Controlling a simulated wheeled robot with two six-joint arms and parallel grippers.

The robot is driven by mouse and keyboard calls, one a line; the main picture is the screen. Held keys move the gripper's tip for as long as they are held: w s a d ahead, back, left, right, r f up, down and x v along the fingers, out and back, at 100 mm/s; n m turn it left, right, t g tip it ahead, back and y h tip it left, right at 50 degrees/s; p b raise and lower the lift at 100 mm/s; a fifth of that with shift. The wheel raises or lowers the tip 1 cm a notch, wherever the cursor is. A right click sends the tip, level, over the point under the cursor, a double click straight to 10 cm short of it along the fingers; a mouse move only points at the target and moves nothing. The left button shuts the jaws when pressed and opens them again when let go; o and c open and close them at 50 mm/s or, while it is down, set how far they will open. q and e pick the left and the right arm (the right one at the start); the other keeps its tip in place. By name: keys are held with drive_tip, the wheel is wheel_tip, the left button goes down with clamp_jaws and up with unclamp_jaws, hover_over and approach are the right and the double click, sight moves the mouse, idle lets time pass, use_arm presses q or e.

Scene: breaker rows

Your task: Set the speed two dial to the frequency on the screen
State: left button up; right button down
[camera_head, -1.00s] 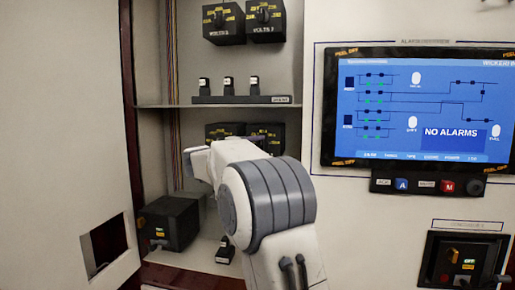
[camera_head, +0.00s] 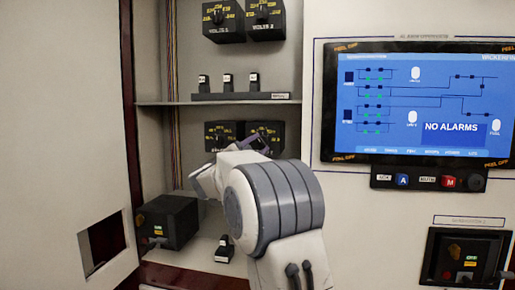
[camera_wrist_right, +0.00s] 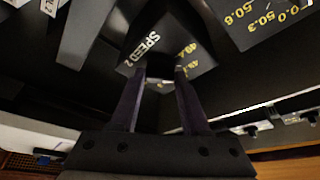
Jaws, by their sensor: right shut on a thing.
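The speed two dial shows in the right wrist view as a black box face (camera_wrist_right: 150,62) with the label SPEED 2 and yellow numbers near 49. In the head view, the right box (camera_head: 268,130) of the lower shelf pair is partly hidden by my gripper. My right gripper (camera_head: 263,143) is at its front. In the right wrist view its two dark fingers (camera_wrist_right: 160,72) reach onto the dial and are shut on its knob, which is hard to make out. The screen (camera_head: 420,105) reads NO ALARMS; I can read no frequency on it. My left gripper is not in view.
A second box (camera_head: 220,135) sits close left of the dial. Two more dial boxes (camera_head: 265,20) are on the upper shelf, above a row of small switches (camera_head: 228,82). A black box (camera_head: 167,222) stands at the bottom left. A shelf edge (camera_head: 215,103) runs above the lower boxes.

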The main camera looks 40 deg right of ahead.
drive_tip(key=shift+f+n, duration=0.15)
drive_tip(key=shift+n, duration=0.25)
drive_tip(key=shift+c, duration=1.9)
unclamp_jaws()
drive_tip(key=b+v, duration=0.3)
drive_tip(key=v, duration=0.7)
drive_tip(key=shift+s+a, duration=0.15)
drive_tip(key=shift+a, duration=0.05)
drive_tip(key=shift+f+t, duration=0.1)
drive_tip(key=shift+t, duration=0.2)
